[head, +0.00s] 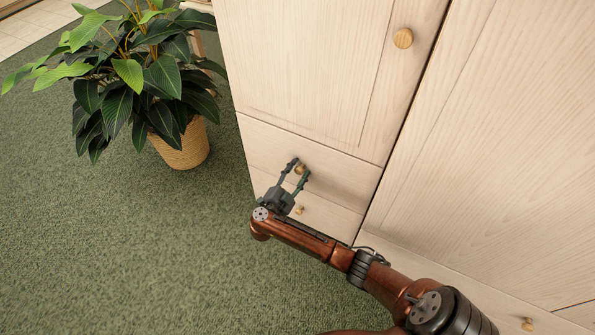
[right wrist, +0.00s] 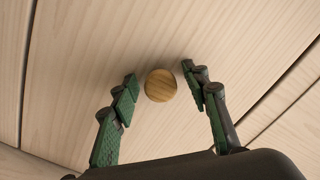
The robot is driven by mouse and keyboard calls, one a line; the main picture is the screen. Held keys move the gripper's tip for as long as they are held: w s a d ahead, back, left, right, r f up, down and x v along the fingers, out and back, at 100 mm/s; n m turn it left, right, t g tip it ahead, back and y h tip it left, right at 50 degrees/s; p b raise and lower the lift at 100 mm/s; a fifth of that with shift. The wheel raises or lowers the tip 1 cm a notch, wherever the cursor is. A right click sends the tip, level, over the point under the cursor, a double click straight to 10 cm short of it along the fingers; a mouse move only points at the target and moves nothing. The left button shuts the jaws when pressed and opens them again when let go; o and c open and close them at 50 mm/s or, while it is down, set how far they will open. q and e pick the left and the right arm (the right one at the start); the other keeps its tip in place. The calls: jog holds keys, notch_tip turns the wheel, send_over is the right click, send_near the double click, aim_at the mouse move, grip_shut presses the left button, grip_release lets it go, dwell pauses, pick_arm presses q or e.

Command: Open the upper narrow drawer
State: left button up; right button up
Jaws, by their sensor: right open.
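The upper narrow drawer (head: 340,173) is in the lower left part of a pale wooden cabinet in the head view. Its front looks flush with the cabinet. Its round wooden knob (right wrist: 160,85) shows between my fingers in the right wrist view. My right gripper (head: 297,164) is open at this knob, with one finger on each side and a visible gap to both. The lower narrow drawer (head: 334,216) is just below, with its own small knob (head: 299,210) beside my gripper. My left gripper is not in view.
A cabinet door (head: 305,60) with a round knob (head: 403,38) is above the drawer. A wide panel (head: 490,160) stands to the right, with another knob (head: 527,324) low down. A potted plant (head: 181,145) stands left on green carpet (head: 110,250), which is otherwise clear.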

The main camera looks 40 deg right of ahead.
jog(key=shift+c, duration=0.4)
grip_shut()
dwell(0.4)
